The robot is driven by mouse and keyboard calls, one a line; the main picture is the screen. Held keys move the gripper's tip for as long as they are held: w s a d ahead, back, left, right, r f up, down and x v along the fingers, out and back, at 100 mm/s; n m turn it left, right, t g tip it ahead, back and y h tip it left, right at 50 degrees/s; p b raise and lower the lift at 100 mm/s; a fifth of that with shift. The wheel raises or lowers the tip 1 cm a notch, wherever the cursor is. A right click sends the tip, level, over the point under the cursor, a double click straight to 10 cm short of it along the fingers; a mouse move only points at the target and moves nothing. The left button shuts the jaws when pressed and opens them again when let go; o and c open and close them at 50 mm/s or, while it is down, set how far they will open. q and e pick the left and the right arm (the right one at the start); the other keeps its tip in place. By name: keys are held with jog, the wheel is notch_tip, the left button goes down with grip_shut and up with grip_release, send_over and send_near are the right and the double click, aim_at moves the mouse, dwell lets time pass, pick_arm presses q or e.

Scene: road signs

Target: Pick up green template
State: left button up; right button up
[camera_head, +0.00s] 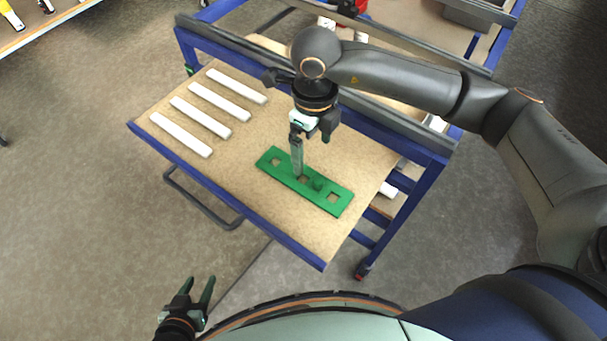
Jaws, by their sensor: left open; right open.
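The green template (336,203) is a flat, long green plate with several square holes and a raised knob near its middle. It lies on the brown board of the blue-framed table (232,152). My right gripper (297,172) points down over the template's middle, close to the knob. Its fingers hide part of the plate, and I cannot tell whether they touch it. My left gripper (199,290) is open and empty at the bottom left, over the floor and well away from the table.
Several white bars (181,135) lie side by side on the table's left part. The table has a raised dark rail (395,122) along its back edge. A grey bin (470,14) stands at the top right. A shelf with tools (40,25) is at the top left.

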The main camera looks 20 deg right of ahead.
send_over(306, 183)
jog(key=d, duration=0.1)
notch_tip(306, 183, down, 5)
jog(key=shift+r, duration=0.1)
jog(key=shift+w+a+f+p, duration=0.1)
jog(key=shift+a+f+p, duration=0.1)
jog(key=shift+f, duration=0.7)
jog(key=shift+w+a+f+p, duration=0.1)
jog(key=shift+f+p, duration=0.15)
jog(key=shift+f, duration=0.65)
jog(key=shift+w+a+f+p, duration=0.1)
jog(key=shift+f+p, duration=0.1)
jog(key=shift+f, duration=0.7)
jog(key=c, duration=1.1)
jog(key=shift+c, duration=0.3)
jog(key=shift+r, duration=0.2)
